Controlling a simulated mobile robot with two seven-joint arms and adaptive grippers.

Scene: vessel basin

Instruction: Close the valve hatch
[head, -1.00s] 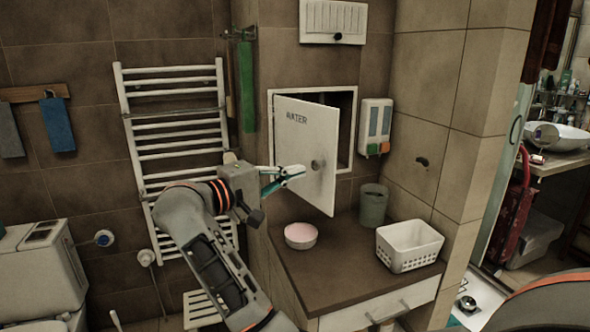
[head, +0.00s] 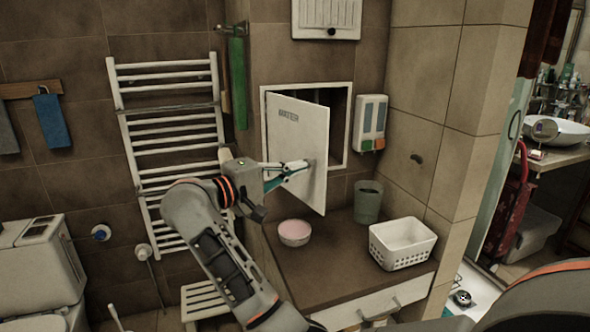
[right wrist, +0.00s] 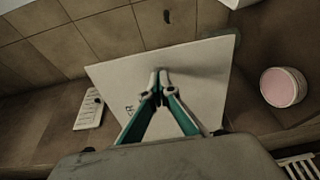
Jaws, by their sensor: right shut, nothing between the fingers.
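The valve hatch (head: 297,140) is a white square door marked WATER, with a small round knob. It stands swung open, hinged on the left of its white wall frame (head: 348,100), and the dark recess shows behind its right edge. My right gripper (head: 305,164) is shut and empty, with its fingertips at the door's outer face close to the knob. In the right wrist view the closed fingertips (right wrist: 160,76) lie over the white door (right wrist: 203,72); I cannot tell whether they touch it. My left gripper is not in view.
A counter (head: 325,262) below the hatch holds a pink-filled bowl (head: 294,233), a grey-green cup (head: 368,203) and a white basket (head: 402,243). A soap dispenser (head: 370,122) hangs right of the frame. A towel radiator (head: 170,130) is on the left wall.

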